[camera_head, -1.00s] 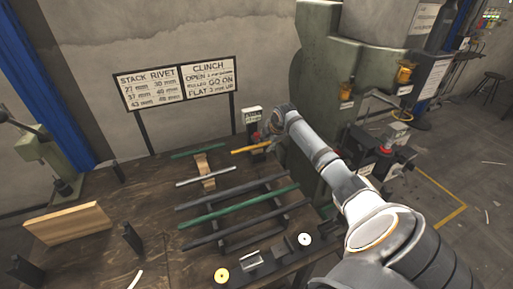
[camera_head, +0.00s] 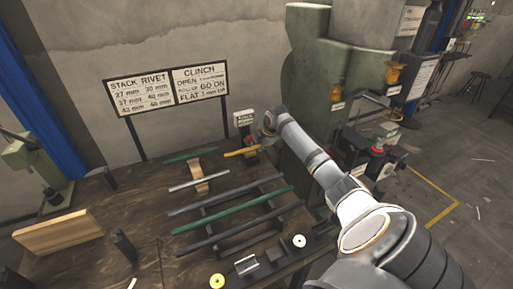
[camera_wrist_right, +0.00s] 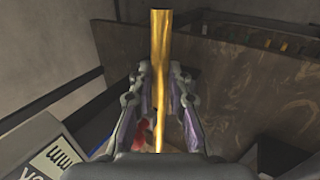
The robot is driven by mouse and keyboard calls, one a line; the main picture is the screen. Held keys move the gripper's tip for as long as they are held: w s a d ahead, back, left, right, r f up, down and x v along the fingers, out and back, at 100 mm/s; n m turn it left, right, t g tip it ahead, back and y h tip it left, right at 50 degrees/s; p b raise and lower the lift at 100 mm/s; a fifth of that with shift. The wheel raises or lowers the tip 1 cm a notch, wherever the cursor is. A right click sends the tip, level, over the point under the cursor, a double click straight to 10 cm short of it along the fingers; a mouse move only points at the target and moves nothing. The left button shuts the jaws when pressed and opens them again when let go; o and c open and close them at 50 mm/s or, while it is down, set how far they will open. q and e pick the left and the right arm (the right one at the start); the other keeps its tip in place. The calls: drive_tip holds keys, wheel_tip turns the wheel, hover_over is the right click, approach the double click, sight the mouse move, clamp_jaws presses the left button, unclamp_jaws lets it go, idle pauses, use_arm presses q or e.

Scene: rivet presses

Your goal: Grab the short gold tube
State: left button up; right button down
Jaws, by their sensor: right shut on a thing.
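The short gold tube (camera_head: 241,152) lies nearly level at the back of the workbench, beside the small sign. My right gripper (camera_head: 262,143) is at the tube's right end, partly hidden by its own wrist. In the right wrist view the gold tube (camera_wrist_right: 161,40) runs between the two fingers of my right gripper (camera_wrist_right: 161,75), which is shut on it. The tube sticks out past the fingertips. I cannot tell whether it is clear of its support. My left gripper is not in view.
A silver tube (camera_head: 199,179) and a dark green tube (camera_head: 190,156) lie left of my gripper near a wooden block (camera_head: 198,170). Longer bars lie on a rack (camera_head: 230,212) in front. A green press (camera_head: 322,70) stands close on the right.

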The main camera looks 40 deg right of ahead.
drive_tip(key=shift+d+r, duration=0.2)
drive_tip(key=shift+d, duration=0.05)
drive_tip(key=s+d+b, duration=0.2)
drive_tip(key=d, duration=0.6)
drive_tip(key=s+d+b, duration=0.2)
drive_tip(key=s+d, duration=0.1)
drive_tip(key=d, duration=0.5)
drive_tip(key=shift+s+d, duration=0.2)
drive_tip(key=shift+d, duration=0.15)
